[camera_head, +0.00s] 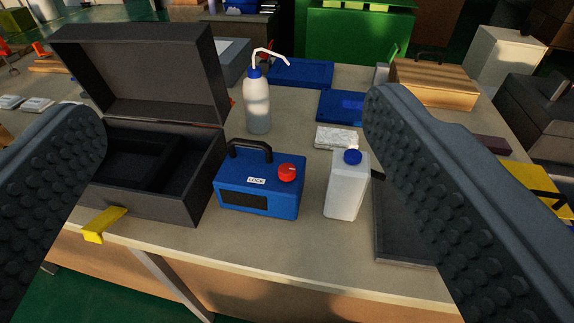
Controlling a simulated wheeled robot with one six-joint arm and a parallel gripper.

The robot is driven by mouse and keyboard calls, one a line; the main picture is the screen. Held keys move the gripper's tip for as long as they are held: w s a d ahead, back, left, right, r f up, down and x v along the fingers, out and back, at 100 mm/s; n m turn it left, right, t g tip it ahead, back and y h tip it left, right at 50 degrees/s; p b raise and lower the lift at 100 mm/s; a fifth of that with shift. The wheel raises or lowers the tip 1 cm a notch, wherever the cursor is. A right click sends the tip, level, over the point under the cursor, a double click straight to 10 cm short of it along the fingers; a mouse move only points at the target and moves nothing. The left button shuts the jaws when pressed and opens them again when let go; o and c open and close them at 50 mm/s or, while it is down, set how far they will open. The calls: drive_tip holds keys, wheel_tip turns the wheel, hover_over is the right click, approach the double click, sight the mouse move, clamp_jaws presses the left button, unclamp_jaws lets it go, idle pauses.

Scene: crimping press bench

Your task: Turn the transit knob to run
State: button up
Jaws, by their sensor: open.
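The red transit knob (287,172) sits on the top right of a blue box-shaped device (262,200) on the bench. The device has a black carrying handle (250,148), a dark front panel and a white label (256,181) that reads "LOCK". I cannot tell which way the knob points. My gripper (236,130) is open and empty. Its two dark ribbed fingers frame the left and right of the view, with the device seen between them and farther off. The knob is in plain view and nothing touches it.
An open black case (150,170) stands left of the device, with a yellow piece (103,223) at its front. A white jug (346,186) with a blue cap stands close on the right. A wash bottle (257,104) stands behind. The bench front (300,255) is clear.

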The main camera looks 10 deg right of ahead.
drive_tip(key=shift+w, duration=0.5)
drive_tip(key=c, duration=0.3)
drive_tip(key=w+m+g, duration=0.1)
drive_tip(key=w+g, duration=0.1)
drive_tip(key=w, duration=0.1)
drive_tip(key=w+d+f+m+g, duration=0.1)
drive_tip(key=w+g, duration=0.1)
drive_tip(key=w, duration=0.2)
drive_tip(key=w+f+m+g, duration=0.1)
drive_tip(key=w+m+g, duration=0.1)
drive_tip(key=w+g, duration=0.1)
drive_tip(key=shift+w+d, duration=0.2)
drive_tip(key=shift+w, duration=0.45)
drive_tip(key=c, duration=0.3)
drive_tip(key=m+g, duration=0.6)
drive_tip(key=g, duration=0.4)
hover_over(286, 168)
wheel_tip(286, 168, down, 4)
drive_tip(key=f, duration=0.1)
wheel_tip(286, 168, down, 17)
drive_tip(key=shift+r, duration=0.1)
drive_tip(key=c, duration=1)
